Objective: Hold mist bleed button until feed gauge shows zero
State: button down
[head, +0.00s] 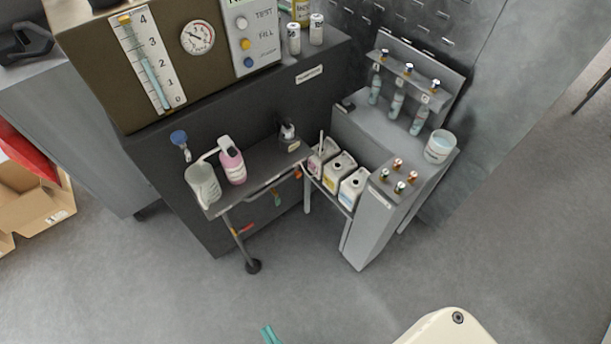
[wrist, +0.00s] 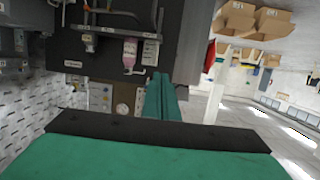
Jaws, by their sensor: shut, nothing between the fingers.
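A brown machine face (head: 105,70) at the upper left of the head view carries a round dial gauge (head: 197,37) and a vertical level tube (head: 147,62) marked 0 to 4. The dial's reading and name are too small to read. Beside it a pale panel (head: 252,30) has a white button marked TEST, a yellow one marked FILL and a blue button (head: 248,62) with an unreadable label. I cannot tell which is the mist bleed button. The dial shows inverted in the wrist view (wrist: 122,109). My gripper (wrist: 160,80) is shut and empty, its teal fingers apart from the panel.
Cardboard boxes (head: 35,200) lie at left. The floor in front is clear.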

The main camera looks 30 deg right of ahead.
aim_at(298, 174)
jog(key=shift+f, duration=0.1)
jog(key=w+d+f+m+g+h, duration=0.1)
jog(key=w+d+f+h, duration=0.1)
jog(key=w+d+f, duration=0.5)
jog(key=w+d+f+h, duration=0.3)
jog(key=w+d+f, duration=0.1)
jog(key=w+f, duration=0.65)
jog(key=w+d+f+g+h, duration=0.1)
jog(key=w+d, duration=0.3)
jog(key=d, duration=0.4)
jog(key=w+d+f+g+h, duration=0.1)
jog(key=w+d+f, duration=0.1)
jog(key=w+d, duration=0.3)
jog(key=w+d+f+m+g+h, duration=0.1)
jog(key=w+d, duration=0.4)
jog(key=d, duration=0.7)
jog(key=shift+d+f+h, duration=0.25)
jog(key=shift+f+h, duration=0.1)
jog(key=shift+h, duration=0.25)
jog(key=shift+w, duration=0.1)
jog(key=w, duration=0.8)
jog(key=shift+w+a, duration=0.3)
jog(key=shift+a, duration=0.05)
